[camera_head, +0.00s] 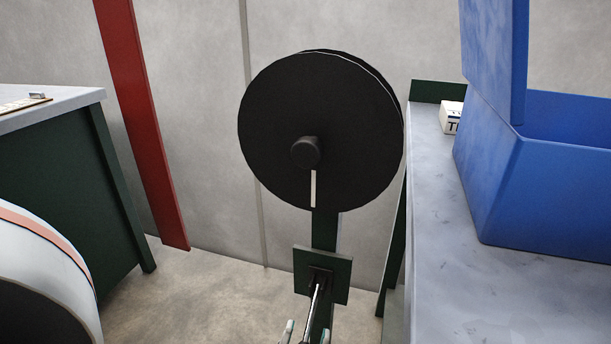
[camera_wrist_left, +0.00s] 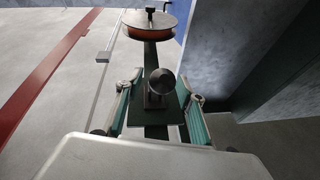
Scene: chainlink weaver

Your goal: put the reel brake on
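The reel (camera_head: 285,110), a large black disc with a hub and a white mark, stands on a green post (camera_head: 325,230). It also shows at the top of the left wrist view (camera_wrist_left: 146,34). Below it, a green plate (camera_head: 338,264) carries the brake lever (camera_head: 316,300), a thin silver rod from a dark bracket. In the left wrist view the lever's round dark knob (camera_wrist_left: 161,82) points at the camera. My left gripper (camera_wrist_left: 160,112) is open, its teal-padded fingers on either side of the knob; contact cannot be told. Its fingertips (camera_head: 306,332) just show at the head view's bottom edge. My right gripper is out of view.
A grey bench (camera_head: 450,290) with a blue bin (camera_head: 545,190) and a small white box (camera_head: 451,117) is close on the right. A green-sided table (camera_head: 65,190) stands left, beside a red leaning beam (camera_head: 145,130). Floor between them is clear.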

